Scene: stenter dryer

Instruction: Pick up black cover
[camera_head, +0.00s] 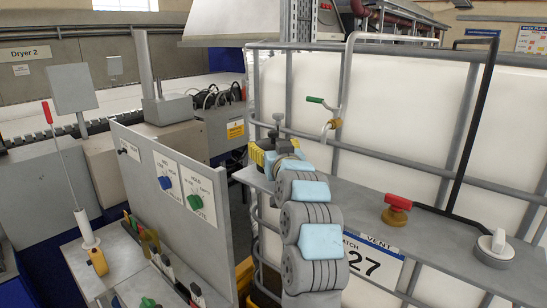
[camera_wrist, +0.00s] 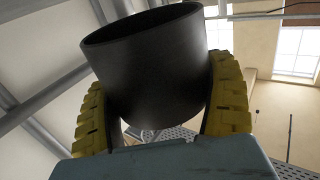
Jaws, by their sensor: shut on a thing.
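The black cover (camera_wrist: 150,62) is a smooth, hollow round cup, large in the wrist view, with its wide open rim towards the top of the picture and slightly tilted. My gripper (camera_wrist: 163,95) is shut on it, with one yellow ribbed finger pressed against each side. In the camera_head view my gripper (camera_head: 271,156) is at the end of my arm, near the left end of the grey shelf. The cover cannot be made out clearly there.
The grey shelf (camera_head: 440,232) carries a red-handled valve (camera_head: 397,209) and a round white-grey knob (camera_head: 494,247). A white caged tank (camera_head: 400,100) stands behind it. A control panel (camera_head: 180,185) with blue and green knobs stands left.

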